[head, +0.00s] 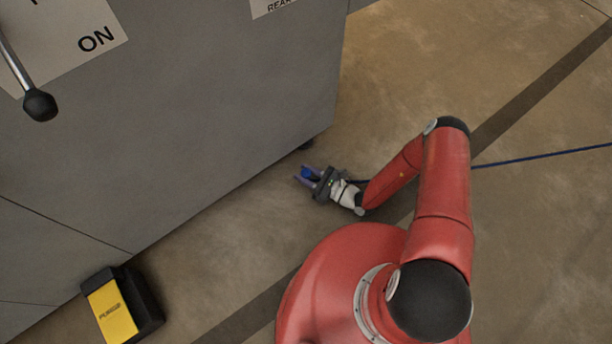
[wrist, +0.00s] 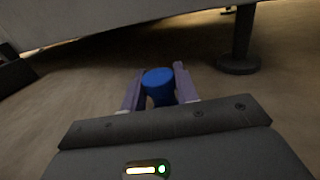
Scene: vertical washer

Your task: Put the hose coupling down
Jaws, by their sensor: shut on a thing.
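The blue hose coupling (wrist: 158,84) is between the two fingers of my gripper (wrist: 158,92) in the wrist view. My gripper is shut on it, with one finger on each side. In the head view, my gripper (head: 307,175) is low over the floor beside the grey machine's lower edge, and the blue coupling (head: 306,172) shows small between the fingers. A blue hose (head: 540,158) runs from behind my arm to the right edge. I cannot tell whether the coupling touches the floor.
The grey washer cabinet (head: 200,110) fills the upper left, with a black-knobbed lever (head: 40,104). One of its feet (wrist: 240,62) stands right of my gripper in the wrist view. A yellow and black purge pedal (head: 112,310) sits at lower left. Floor at upper right is clear.

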